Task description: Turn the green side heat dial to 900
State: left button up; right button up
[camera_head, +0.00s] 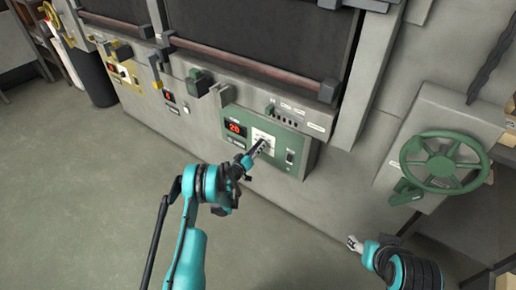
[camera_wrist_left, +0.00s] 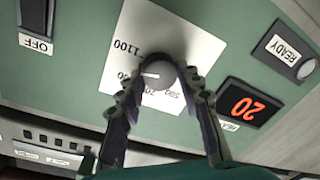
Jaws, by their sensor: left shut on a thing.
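The green side control panel (camera_head: 238,117) sits on the front of the furnace. The grey heat dial (camera_wrist_left: 158,78) is on its white scale plate (camera_wrist_left: 135,28); 1100 and 500 can be read, turned in the picture. A pale pointer mark on the dial faces left in the left wrist view. My left gripper (camera_head: 258,149) is shut on the dial, one finger on each side; in the head view the fingers hide most of it. The red display (camera_wrist_left: 248,106) reads 20. My right gripper (camera_head: 354,243) hangs empty and away from the panel, at lower right.
The panel also has an OFF switch (camera_wrist_left: 36,14) and a READY lamp (camera_wrist_left: 306,68). A green handwheel (camera_head: 442,162) stands out at the right. A yellow panel (camera_head: 124,74) is farther left. The floor (camera_head: 85,190) at left is clear.

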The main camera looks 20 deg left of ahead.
pick_arm(q)
jog(key=n, duration=0.4)
jog(key=shift+r+n, duration=0.1)
jog(key=shift+n, duration=0.3)
dwell(0.4)
jog(key=o, duration=1.2)
jog(key=shift+c, duration=0.2)
jog(key=v, duration=0.7)
jog(key=shift+s+a, duration=0.15)
jog(key=shift+a, duration=0.05)
jog(key=shift+r, duration=0.15)
